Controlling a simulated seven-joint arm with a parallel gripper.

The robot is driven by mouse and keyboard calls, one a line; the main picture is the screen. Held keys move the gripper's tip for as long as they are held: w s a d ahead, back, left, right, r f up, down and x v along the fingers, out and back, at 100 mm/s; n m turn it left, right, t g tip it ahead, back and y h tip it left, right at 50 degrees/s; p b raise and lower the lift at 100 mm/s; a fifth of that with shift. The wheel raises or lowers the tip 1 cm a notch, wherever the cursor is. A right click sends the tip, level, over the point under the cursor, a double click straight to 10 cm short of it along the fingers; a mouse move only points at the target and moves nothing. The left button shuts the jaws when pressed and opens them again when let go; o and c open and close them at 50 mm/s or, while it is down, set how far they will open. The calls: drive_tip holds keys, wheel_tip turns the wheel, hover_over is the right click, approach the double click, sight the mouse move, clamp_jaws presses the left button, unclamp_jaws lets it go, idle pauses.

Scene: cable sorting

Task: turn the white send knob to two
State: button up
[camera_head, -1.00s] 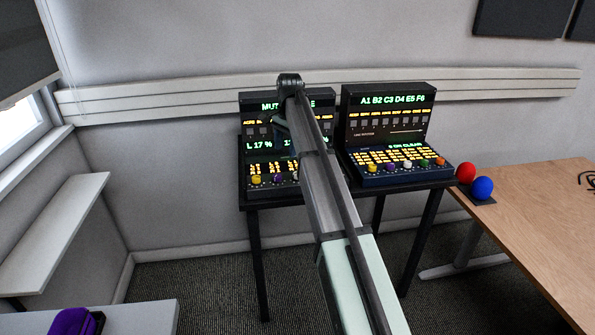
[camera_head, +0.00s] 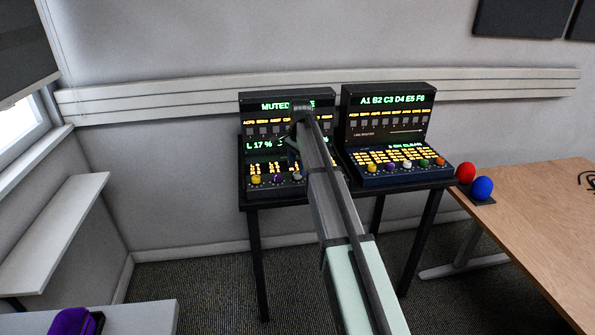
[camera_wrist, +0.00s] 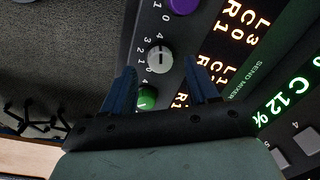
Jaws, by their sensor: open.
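The white send knob (camera_wrist: 160,59) is in the upper middle of the wrist view, with a dark pointer line on its cap. I cannot tell surely which number it points to. In the head view it shows small on the left console (camera_head: 297,176). My gripper (camera_wrist: 161,66) is open, its two blue fingers on either side of the white knob in the picture. Whether they touch it cannot be told. In the head view my arm covers part of the left console, and the fingertips are hard to make out.
A purple knob (camera_wrist: 183,5) and a green knob (camera_wrist: 147,98) flank the white one closely. The right console (camera_head: 388,135) has its own row of coloured knobs. A red ball (camera_head: 465,173) and a blue ball (camera_head: 482,188) are on the wooden table (camera_head: 545,225).

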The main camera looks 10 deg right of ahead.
sight(297, 175)
drive_tip(key=shift+f, duration=1.3)
drive_tip(key=shift+c, duration=0.3)
drive_tip(key=c, duration=1)
